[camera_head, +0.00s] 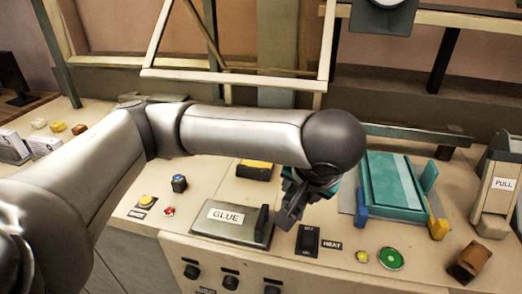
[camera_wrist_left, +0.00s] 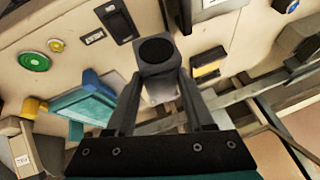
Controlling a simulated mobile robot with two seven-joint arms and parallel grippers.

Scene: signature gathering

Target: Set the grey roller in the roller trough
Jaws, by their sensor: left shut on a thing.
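My left gripper (camera_head: 292,205) hangs above the right end of the glue plate, apart from the teal tray. In the left wrist view its fingers (camera_wrist_left: 158,108) are shut on a grey piece with a dark round end (camera_wrist_left: 156,52), which looks like the grey roller seen end-on. In the head view the gripper and arm mostly hide this piece. No trough is clearly recognisable; a teal tray (camera_head: 392,188) with blue and yellow end pieces lies to the right of the gripper. My right gripper is out of view.
The glue plate (camera_head: 222,228) has an upright black handle (camera_head: 262,222). A black HEAT switch (camera_head: 307,240) and a green button (camera_head: 390,258) are near the front edge. A PULL unit (camera_head: 497,185) and a brown block (camera_head: 470,261) stand at the right.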

